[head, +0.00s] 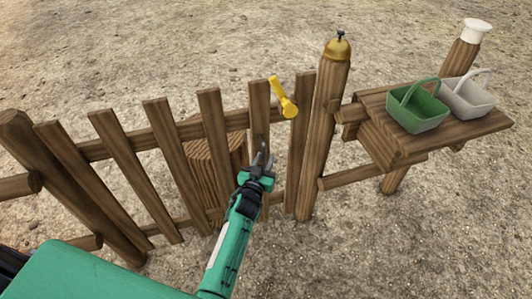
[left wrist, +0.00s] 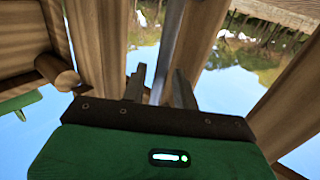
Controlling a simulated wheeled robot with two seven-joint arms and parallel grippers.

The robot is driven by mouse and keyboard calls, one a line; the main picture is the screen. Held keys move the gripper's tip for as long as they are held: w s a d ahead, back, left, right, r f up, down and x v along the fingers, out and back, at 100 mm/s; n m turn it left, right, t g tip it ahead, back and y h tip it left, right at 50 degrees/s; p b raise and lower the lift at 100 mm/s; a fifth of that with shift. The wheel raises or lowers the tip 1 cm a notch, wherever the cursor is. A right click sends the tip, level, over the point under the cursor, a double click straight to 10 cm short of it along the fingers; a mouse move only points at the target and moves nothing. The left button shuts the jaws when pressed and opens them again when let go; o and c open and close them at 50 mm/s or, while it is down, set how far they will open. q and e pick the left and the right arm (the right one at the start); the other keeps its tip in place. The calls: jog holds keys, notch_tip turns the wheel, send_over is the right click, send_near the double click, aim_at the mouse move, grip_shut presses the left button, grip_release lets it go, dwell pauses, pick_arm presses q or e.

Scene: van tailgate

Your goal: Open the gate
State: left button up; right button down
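The wooden slatted gate (head: 210,115) stands upright between a thick post at the left and the bell post (head: 328,120). It looks closed, in line with the fence. A yellow latch handle (head: 284,100) sits at the top right of the gate, near the bell post. My left gripper (head: 262,154) is below the yellow handle, in front of the gate slats, with its fingers apart. In the left wrist view the two fingers (left wrist: 160,88) are also apart, with a grey strip I cannot identify beyond or between them. My right gripper is not in view.
A brass bell (head: 338,49) tops the post. At right, a wooden shelf (head: 462,130) holds a green basket (head: 418,108) and a white basket (head: 468,96). Sandy ground beyond the gate is mostly clear.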

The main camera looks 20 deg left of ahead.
pick_arm(q)
jog(key=shift+w, duration=0.25)
grip_shut()
jog(key=shift+s, duration=0.15)
